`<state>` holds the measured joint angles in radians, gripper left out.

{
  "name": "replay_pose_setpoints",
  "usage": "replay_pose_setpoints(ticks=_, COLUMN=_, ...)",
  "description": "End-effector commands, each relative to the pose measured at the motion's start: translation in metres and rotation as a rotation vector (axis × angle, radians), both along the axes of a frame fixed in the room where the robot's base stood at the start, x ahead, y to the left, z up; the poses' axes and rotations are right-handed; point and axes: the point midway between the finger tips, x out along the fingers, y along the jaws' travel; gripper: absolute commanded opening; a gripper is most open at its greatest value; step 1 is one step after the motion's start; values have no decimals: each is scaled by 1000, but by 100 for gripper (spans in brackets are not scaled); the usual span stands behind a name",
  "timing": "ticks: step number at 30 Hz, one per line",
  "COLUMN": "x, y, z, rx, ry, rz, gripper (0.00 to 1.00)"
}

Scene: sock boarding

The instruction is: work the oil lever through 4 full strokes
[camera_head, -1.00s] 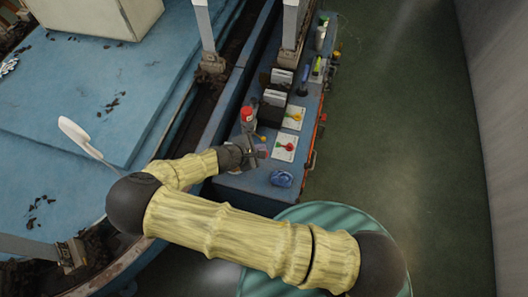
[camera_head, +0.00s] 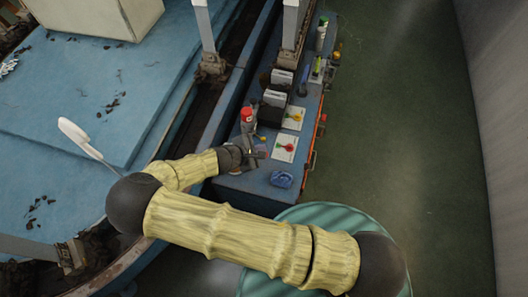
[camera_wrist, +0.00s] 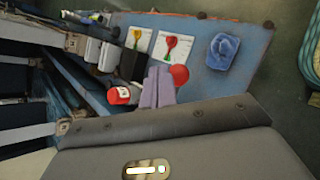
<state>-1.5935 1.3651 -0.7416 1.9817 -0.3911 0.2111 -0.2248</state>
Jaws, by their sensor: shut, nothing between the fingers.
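A round red knob (camera_wrist: 180,75), which looks like the oil lever's end, shows in the wrist view right beside my fingertips. Its shaft is hidden, and I cannot tell whether the fingers touch it. My gripper (camera_wrist: 158,88) is shut with its fingers together and nothing between them. In the head view my gripper (camera_head: 258,154) is low over the near end of the blue bench (camera_head: 240,182). A red-capped container (camera_head: 247,115) stands just beyond it, and its red top (camera_wrist: 118,95) shows left of the fingers in the wrist view.
White cards with a red paddle (camera_head: 285,146) and a yellow paddle (camera_head: 297,116) lie along the bench. A crumpled blue cloth (camera_head: 281,179) lies near its front end. Dark and white boxes (camera_head: 275,97) stand behind. The green floor (camera_head: 385,150) to the right is clear.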

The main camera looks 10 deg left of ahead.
Motion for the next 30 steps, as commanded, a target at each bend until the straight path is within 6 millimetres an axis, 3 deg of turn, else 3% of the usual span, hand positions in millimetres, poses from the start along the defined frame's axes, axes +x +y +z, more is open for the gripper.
replay_pose_setpoints(ticks=30, x=0, y=-1, z=-9, rx=-1, ry=0, rz=0, gripper=0)
